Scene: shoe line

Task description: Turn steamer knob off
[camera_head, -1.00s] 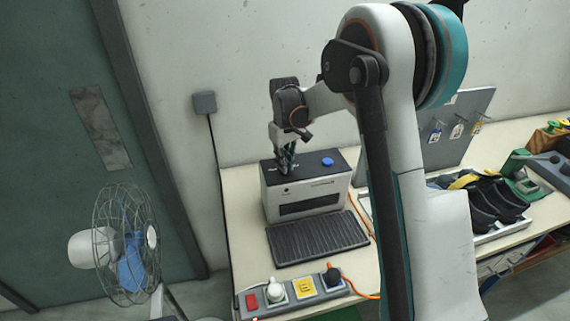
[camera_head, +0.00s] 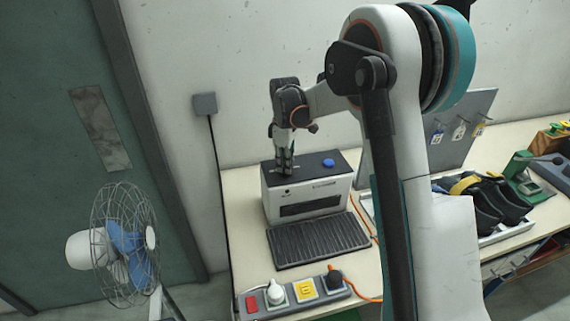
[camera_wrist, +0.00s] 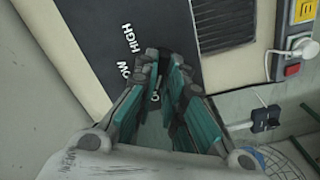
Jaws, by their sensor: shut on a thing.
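The steamer (camera_head: 273,203) is a white box with a dark top and a dark front slot, standing on the bench. My gripper (camera_head: 285,166) points straight down onto the left part of its top. In the wrist view, my gripper (camera_wrist: 158,82) has its teal-lined fingers closed together at the tips, on the steamer knob. The knob is almost wholly hidden by the fingers. White HIGH (camera_wrist: 130,38) and LOW (camera_wrist: 122,70) markings show beside the fingertips. A further marking is partly covered between them.
A blue button (camera_head: 328,162) sits on the steamer's top, right of my gripper. A dark ribbed mat (camera_head: 318,240) lies in front. A power strip (camera_head: 262,310) with plugs is at the bench's front edge. A caged fan (camera_head: 125,245) stands left. Shoes (camera_head: 500,198) lie in a tray at right.

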